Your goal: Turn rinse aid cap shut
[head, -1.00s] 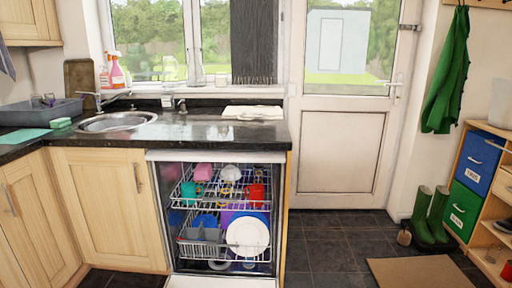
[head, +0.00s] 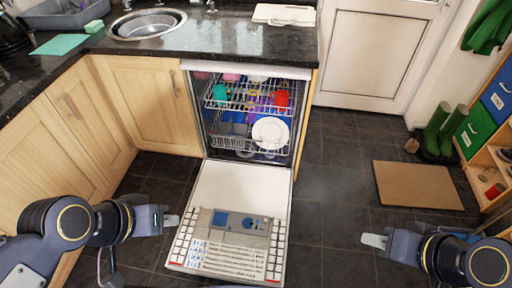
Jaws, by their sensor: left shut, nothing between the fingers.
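The dishwasher door (head: 241,182) hangs open and flat in front of the machine in the head view. My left gripper (head: 172,220) is shut and empty, just left of the door and apart from the panel. My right gripper (head: 374,240) is right of the door, over the floor; its fingers are too small to judge. Nothing shows in it.
The dishwasher racks (head: 240,146) hold cups and a white plate (head: 270,132). Wooden cupboards (head: 150,105) stand on the left under the dark worktop (head: 230,40). A brown mat (head: 418,186), green boots (head: 437,132) and a shelf unit are at the right. Dark floor between is clear.

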